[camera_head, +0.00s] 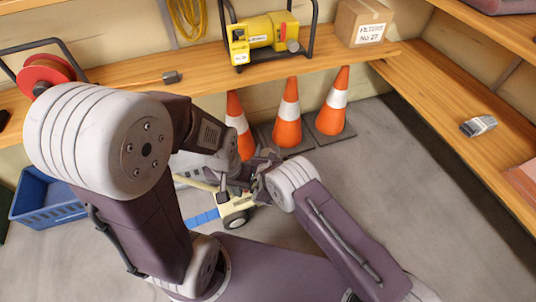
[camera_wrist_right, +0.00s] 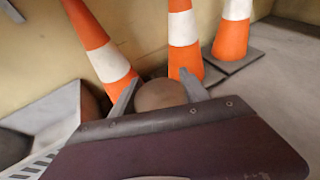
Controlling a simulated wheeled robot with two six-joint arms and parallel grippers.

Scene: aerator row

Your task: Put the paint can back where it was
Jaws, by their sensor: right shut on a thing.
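In the right wrist view, my right gripper (camera_wrist_right: 160,94) is shut on a round brown thing (camera_wrist_right: 160,95), which looks like the paint can. Only its upper part shows between the two grey fingers; my wrist hides the rest. In the head view my right gripper (camera_head: 262,165) is in front of the orange cones, and the held can cannot be made out there. My left gripper (camera_head: 224,192) is just below and left of it, over a pale yellow wheeled machine (camera_head: 236,216). Its fingers are too small and covered to tell their state.
Three orange-white cones (camera_head: 287,112) stand on the floor below the wooden shelf (camera_head: 205,78). A yellow machine (camera_head: 265,32) and cardboard box (camera_head: 362,22) are on the shelf. A blue crate (camera_head: 48,203) is at left. A pale slotted bin (camera_wrist_right: 45,125) is close to the right gripper. Floor at right is clear.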

